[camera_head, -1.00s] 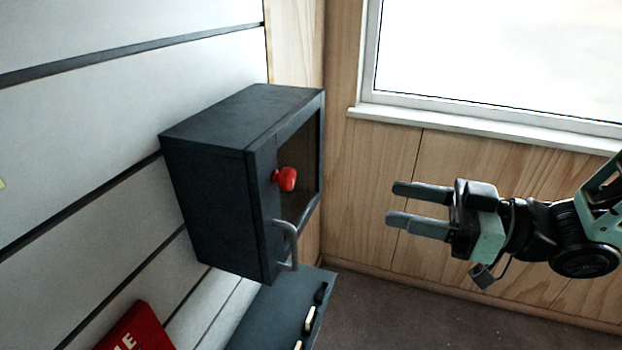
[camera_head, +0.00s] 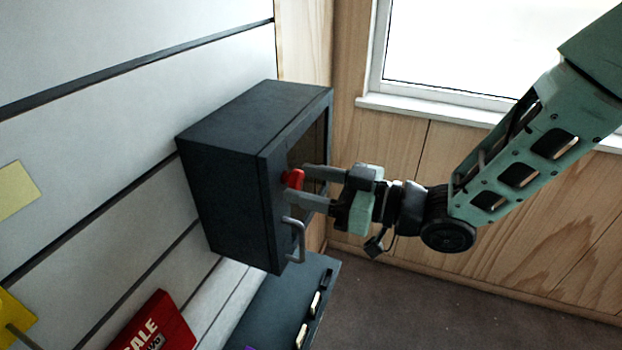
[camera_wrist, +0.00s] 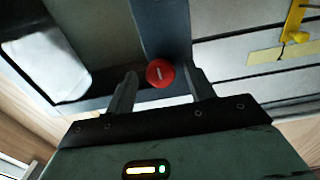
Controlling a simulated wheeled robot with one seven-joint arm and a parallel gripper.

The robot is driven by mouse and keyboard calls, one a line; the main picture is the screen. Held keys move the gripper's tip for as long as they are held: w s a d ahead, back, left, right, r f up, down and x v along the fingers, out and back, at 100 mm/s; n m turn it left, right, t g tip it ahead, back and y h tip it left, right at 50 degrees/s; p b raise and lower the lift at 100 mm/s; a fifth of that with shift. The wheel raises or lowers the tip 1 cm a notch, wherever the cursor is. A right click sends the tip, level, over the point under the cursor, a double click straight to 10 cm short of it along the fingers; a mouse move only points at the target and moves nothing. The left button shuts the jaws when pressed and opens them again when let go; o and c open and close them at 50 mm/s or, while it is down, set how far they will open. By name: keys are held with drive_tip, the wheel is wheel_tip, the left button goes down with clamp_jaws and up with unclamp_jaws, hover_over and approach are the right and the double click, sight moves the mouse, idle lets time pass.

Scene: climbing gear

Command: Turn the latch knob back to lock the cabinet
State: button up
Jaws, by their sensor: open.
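The dark cabinet (camera_head: 232,165) is fixed to the white slatted wall, with a framed front door and a grey bar handle (camera_head: 296,240). The red latch knob (camera_head: 293,179) is on the door frame above the handle. In the wrist view the round red knob (camera_wrist: 160,73) carries a short pale mark and sits between the fingertips. My gripper (camera_head: 304,184) is open at the cabinet front, one finger on each side of the knob. In the wrist view a gap shows between the knob and each finger of my gripper (camera_wrist: 161,82). The fingers partly hide the door opening.
A dark unit (camera_head: 285,300) with several pale handles stands below the cabinet. A red sale sign (camera_head: 155,325) is on the wall at lower left. A window (camera_head: 450,50) and wood panelling are behind my arm. The floor at right looks clear.

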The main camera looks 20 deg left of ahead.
drive_tip(key=c, duration=1)
drive_tip(key=shift+o, duration=0.2)
drive_tip(key=m+p, duration=0.1)
drive_tip(key=m, duration=0.3)
drive_tip(key=shift+r+m, duration=0.1)
drive_tip(key=shift+m, duration=0.3)
drive_tip(key=m+p, duration=0.1)
drive_tip(key=m, duration=0.3)
drive_tip(key=shift+p, duration=0.35)
drive_tip(key=m+p, duration=0.1)
drive_tip(key=m, duration=0.4)
drive_tip(key=shift+p, duration=0.35)
drive_tip(key=shift+m+p, duration=0.55)
drive_tip(key=shift+m, duration=1.65)
